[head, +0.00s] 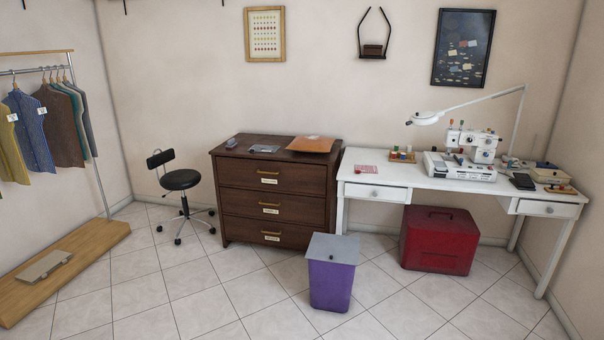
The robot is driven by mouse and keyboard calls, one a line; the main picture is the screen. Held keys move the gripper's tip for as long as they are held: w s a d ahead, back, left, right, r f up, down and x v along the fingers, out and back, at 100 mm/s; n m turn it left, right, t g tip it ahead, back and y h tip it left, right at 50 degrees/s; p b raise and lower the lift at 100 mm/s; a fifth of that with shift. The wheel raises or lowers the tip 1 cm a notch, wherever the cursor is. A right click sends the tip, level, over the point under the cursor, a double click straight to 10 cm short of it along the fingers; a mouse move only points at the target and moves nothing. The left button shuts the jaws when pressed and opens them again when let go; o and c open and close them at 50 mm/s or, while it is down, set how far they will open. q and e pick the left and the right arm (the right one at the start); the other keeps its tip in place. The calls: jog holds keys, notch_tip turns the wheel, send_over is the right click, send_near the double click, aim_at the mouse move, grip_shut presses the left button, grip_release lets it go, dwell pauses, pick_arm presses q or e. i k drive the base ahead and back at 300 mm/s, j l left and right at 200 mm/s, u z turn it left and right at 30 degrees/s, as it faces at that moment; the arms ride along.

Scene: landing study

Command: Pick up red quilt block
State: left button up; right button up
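A small flat red-and-white patterned piece (366,169) lies on the left end of the white sewing table (400,180), near its front edge. It looks like the red quilt block, but it is too small to make out its pattern. Nothing covers it. Neither of my grippers is in view.
A sewing machine (462,164), lamp (470,107) and thread tray (403,156) stand on the table. A dark drawer chest (270,200) adjoins it. A purple bin (331,280) and red case (438,240) stand on the floor. A stool (181,181) is left; the front floor is clear.

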aim_at(366, 168)
jog(key=i, duration=2.4)
jog(key=i+z, duration=0.15)
jog(key=i, duration=0.35)
jog(key=i+j+z, duration=0.15)
jog(key=i, duration=0.35)
jog(key=i+j+z, duration=0.2)
jog(key=i, duration=0.3)
